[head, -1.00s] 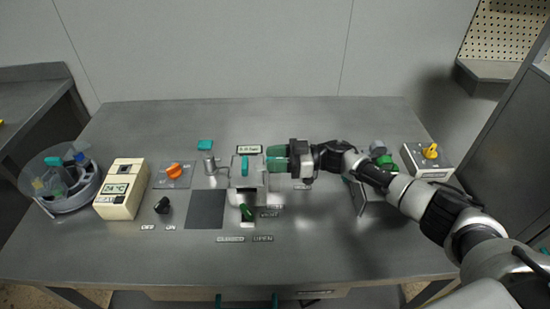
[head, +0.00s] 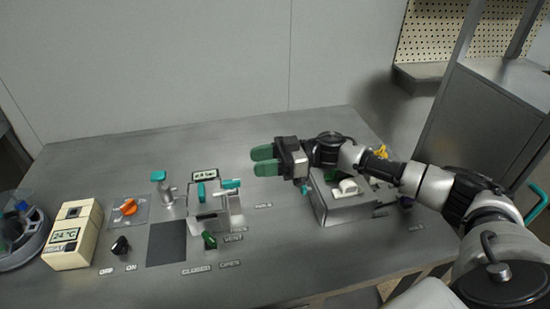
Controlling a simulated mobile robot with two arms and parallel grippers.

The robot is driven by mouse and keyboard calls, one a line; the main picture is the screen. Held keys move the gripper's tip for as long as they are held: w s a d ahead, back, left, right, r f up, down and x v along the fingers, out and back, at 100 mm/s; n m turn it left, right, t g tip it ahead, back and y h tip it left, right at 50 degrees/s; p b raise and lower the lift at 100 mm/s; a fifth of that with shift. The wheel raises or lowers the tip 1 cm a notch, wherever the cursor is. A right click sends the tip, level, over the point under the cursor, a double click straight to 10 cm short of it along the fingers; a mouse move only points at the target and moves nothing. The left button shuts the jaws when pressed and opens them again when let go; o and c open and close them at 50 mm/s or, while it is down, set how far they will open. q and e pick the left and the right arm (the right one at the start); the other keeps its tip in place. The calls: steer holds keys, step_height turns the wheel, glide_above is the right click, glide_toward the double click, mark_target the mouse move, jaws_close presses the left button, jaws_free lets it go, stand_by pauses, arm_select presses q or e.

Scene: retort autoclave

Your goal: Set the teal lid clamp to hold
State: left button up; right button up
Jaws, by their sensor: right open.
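A small grey metal housing (head: 207,218) stands left of centre on the bench. It carries an upright teal handle (head: 201,192) and, at its right, a sideways teal handle (head: 231,184). A third teal handle (head: 158,175) tops a metal post to its left. I cannot tell for certain which one is the lid clamp, and its hold mark is not readable. My right gripper (head: 263,160) has green fingertips, is open and empty, and hovers up and to the right of the housing, apart from the teal handles. My left gripper is not in view.
A green lever (head: 209,240) sits at the housing's front by a VENT label. An orange knob (head: 128,207), a black knob (head: 120,246) and a cream temperature unit (head: 73,234) stand left. A grey device (head: 345,205) stands below my right arm. The front bench is clear.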

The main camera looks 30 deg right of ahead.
steer(key=shift+s+d+r, duration=0.95)
steer(key=shift+s+d, duration=0.1)
steer(key=shift+s, duration=0.15)
